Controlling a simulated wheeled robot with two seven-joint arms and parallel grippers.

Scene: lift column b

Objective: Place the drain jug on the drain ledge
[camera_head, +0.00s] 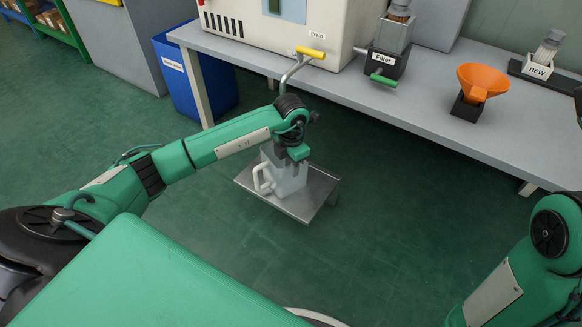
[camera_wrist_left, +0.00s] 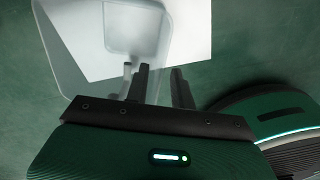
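The drain jug (camera_head: 288,178), whitish and translucent with a handle at its left, stands upright on the low metal drain ledge (camera_head: 306,207) in the head view. My left gripper (camera_head: 291,162) points down at the jug's top. In the left wrist view the jug (camera_wrist_left: 80,50) lies left of and beyond the fingers, over the bright ledge (camera_wrist_left: 192,38). The left gripper (camera_wrist_left: 160,87) also shows there, its two fingers apart, with the jug's edge seemingly between them and a gap visible. My right arm enters at lower right in the head view; its gripper is not seen.
A bench (camera_head: 400,110) carries a machine with a yellow-handled drain tap (camera_head: 310,53), a filter block (camera_head: 388,62), an orange funnel (camera_head: 482,83) and a "new" filter holder (camera_head: 538,70). A blue bin (camera_head: 197,82) stands left. The green floor around the ledge is clear.

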